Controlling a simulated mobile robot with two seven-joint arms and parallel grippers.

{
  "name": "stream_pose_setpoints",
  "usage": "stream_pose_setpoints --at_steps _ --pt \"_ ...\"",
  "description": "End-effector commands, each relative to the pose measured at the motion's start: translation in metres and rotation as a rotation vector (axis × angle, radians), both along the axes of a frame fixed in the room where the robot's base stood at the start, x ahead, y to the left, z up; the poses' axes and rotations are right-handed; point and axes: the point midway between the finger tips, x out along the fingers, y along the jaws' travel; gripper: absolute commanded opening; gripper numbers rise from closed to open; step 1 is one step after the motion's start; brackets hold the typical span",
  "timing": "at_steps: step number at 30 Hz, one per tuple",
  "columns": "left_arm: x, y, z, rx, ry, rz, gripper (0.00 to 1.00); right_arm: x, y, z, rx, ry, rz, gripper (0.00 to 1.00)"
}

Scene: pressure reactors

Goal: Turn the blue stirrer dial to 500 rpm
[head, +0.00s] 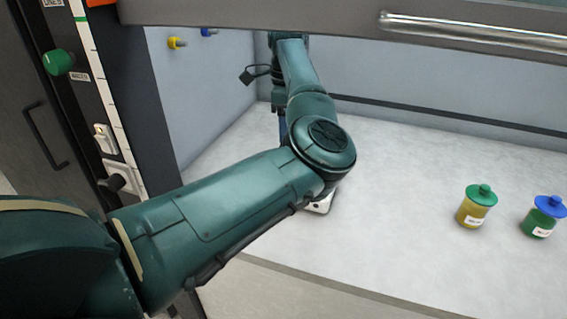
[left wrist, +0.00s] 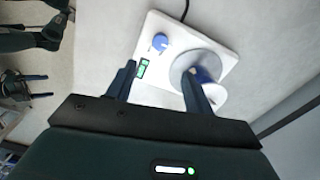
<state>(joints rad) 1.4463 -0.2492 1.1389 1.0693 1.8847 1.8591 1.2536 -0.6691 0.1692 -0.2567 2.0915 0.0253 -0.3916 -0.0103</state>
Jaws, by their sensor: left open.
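The stirrer is a white plate (left wrist: 224,52) with a blue dial (left wrist: 159,41) on its face, a small green display (left wrist: 143,67) and a round grey top with a blue and white object on it. In the left wrist view my left gripper (left wrist: 159,70) is open and empty, its dark fingers over the near side of the stirrer. The blue dial lies beyond the fingertips, not between them. In the head view only a white corner of the stirrer (head: 320,205) shows beneath my arm. The dial is hidden there, and my left gripper (head: 282,127) is mostly hidden. My right gripper is not visible.
Two lidded jars, one yellow with a green lid (head: 476,207) and one green with a blue lid (head: 543,217), stand on the right. A raised sash with a metal handle (head: 470,28) crosses the top. A side panel with a green knob (head: 58,62) stands left. The middle floor is clear.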

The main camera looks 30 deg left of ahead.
Motion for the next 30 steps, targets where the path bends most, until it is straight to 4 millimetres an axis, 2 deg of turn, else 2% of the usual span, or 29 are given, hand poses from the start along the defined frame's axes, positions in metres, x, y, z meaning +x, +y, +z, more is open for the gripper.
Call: stream_pose_setpoints --at_steps 9,15,21,30 --pt "-0.002 0.001 -0.066 0.004 0.005 0.001 0.52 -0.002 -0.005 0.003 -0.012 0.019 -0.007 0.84" --pt "-0.001 0.002 -0.099 0.005 0.003 0.001 0.52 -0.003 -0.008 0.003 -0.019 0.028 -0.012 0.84" --pt "0.0 0.002 -0.116 0.005 0.0 0.001 0.52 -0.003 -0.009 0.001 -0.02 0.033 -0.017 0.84" --pt "0.0 0.002 -0.119 0.005 0.0 0.001 0.52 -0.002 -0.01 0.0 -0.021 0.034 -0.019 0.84"
